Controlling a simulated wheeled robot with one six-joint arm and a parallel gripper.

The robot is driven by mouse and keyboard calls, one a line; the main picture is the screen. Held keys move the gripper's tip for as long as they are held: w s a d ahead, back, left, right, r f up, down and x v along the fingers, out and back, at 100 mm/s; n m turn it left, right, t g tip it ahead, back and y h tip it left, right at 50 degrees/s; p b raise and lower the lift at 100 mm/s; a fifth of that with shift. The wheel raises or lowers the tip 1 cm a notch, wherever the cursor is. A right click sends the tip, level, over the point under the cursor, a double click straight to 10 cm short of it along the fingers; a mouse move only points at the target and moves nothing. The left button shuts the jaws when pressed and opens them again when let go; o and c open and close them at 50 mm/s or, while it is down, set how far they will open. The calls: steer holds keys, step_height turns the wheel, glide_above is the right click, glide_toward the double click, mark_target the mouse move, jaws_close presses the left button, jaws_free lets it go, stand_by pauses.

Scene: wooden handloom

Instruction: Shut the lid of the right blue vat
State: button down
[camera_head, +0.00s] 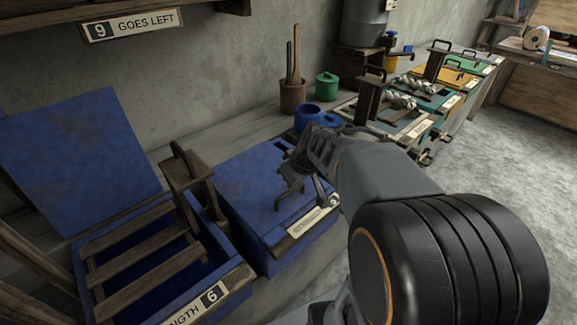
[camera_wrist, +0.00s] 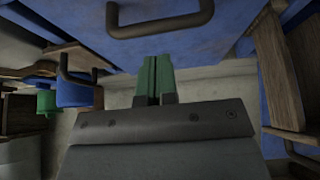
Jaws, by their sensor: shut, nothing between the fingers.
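The right blue vat (camera_head: 270,255) stands in the middle of the head view. Its blue lid (camera_head: 250,185) lies flat over the top and looks shut. A dark bar handle (camera_head: 288,193) stands on the lid near its front; it also shows at the top of the wrist view (camera_wrist: 160,27). My gripper (camera_head: 292,162) is over the right part of the lid, close to the handle. In the wrist view, its green fingers (camera_wrist: 155,80) are together and empty, apart from the handle. Whether the fingers touch the lid cannot be told.
The left blue vat (camera_head: 85,262) has its lid (camera_head: 80,150) raised, with wooden slats across its opening. A wooden bracket (camera_head: 190,180) stands between the vats. A blue pot (camera_head: 310,117), a green pot (camera_head: 327,86) and a brown pot (camera_head: 292,97) stand behind.

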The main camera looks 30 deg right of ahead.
steer(key=p+v, duration=0.1)
steer(key=v, duration=1)
steer(key=s+a+r+m+g+p, duration=0.1)
steer(key=s+a+r+p, duration=0.2)
steer(key=p, duration=0.5)
steer(key=s+a+r+m+h+p, duration=0.1)
steer(key=s+a+r+m+p, duration=0.1)
steer(key=a+r+p, duration=0.3)
steer(key=a+p, duration=0.1)
steer(key=p, duration=0.2)
steer(key=shift+s+g, duration=0.35)
steer(key=shift+g, duration=0.05)
steer(key=shift+a+r, duration=0.1)
steer(key=shift+a, duration=0.05)
